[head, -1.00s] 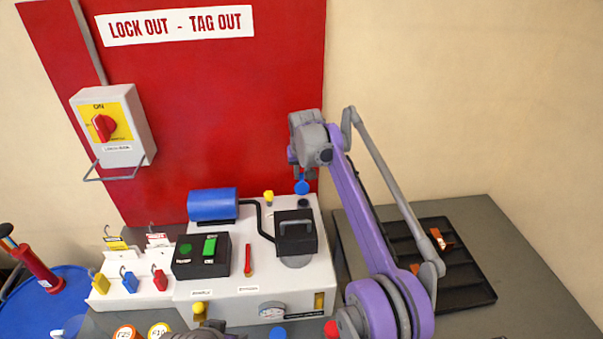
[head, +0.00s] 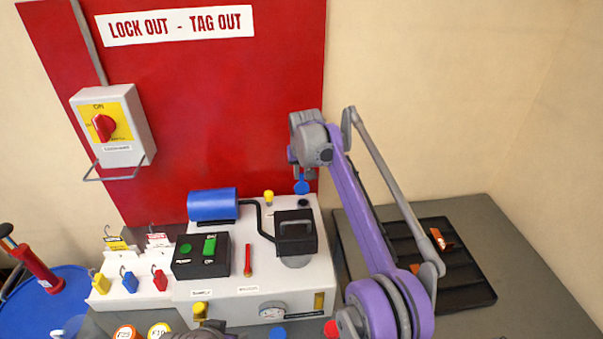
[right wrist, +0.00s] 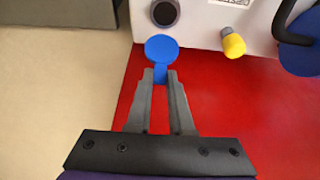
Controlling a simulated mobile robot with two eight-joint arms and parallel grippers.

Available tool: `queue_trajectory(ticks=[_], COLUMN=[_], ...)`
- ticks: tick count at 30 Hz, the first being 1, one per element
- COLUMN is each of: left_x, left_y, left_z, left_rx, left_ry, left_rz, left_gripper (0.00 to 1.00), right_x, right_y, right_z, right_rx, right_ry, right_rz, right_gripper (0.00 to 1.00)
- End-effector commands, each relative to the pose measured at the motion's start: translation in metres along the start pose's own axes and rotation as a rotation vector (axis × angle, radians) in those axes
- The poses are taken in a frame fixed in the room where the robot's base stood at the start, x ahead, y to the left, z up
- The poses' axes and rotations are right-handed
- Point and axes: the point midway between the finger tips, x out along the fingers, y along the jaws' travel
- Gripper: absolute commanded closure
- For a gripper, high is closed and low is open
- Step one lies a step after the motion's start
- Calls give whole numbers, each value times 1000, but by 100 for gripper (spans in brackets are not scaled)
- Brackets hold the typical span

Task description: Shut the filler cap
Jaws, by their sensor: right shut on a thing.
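The blue filler cap (head: 302,187) stands at the back of the white machine, its round disc above and behind the dark filler opening (head: 304,203). My right gripper (head: 303,173) is at the cap from behind and above. In the right wrist view, the gripper (right wrist: 161,80) is shut on the narrow tab of the blue cap (right wrist: 161,48). The cap's disc lies just short of the round dark opening (right wrist: 165,13), which is uncovered. A purple and grey part of my left arm shows at the bottom edge; its fingers cannot be made out clearly.
A yellow knob (head: 269,196) stands left of the opening, with a blue cylinder (head: 212,205) further left. A black block (head: 296,232) is in front. A black tray (head: 467,283) lies to the right. The red board (head: 220,110) rises behind.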

Motion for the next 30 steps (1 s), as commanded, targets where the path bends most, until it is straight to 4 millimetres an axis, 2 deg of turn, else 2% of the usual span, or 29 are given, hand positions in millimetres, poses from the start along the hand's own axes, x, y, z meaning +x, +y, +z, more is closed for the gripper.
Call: queue_trajectory(ticks=[8, 14, 21, 30], left_x=[2, 14, 33, 34], left_y=[0, 0, 0, 0], left_z=[3, 18, 40, 41], left_rx=[0, 0, 0, 0], left_ry=[-3, -17, -35, -36], left_rz=[0, 0, 0, 0], left_gripper=[38, 38, 38, 38], right_x=[0, 0, -6, -13], right_y=[0, 0, 0, 0], right_z=[2, 8, 20, 34], right_rx=[0, -1, -2, 0], right_ry=[10, 74, 227, 246], right_rz=[0, 0, -1, 0], right_gripper=[100, 100, 100, 100])
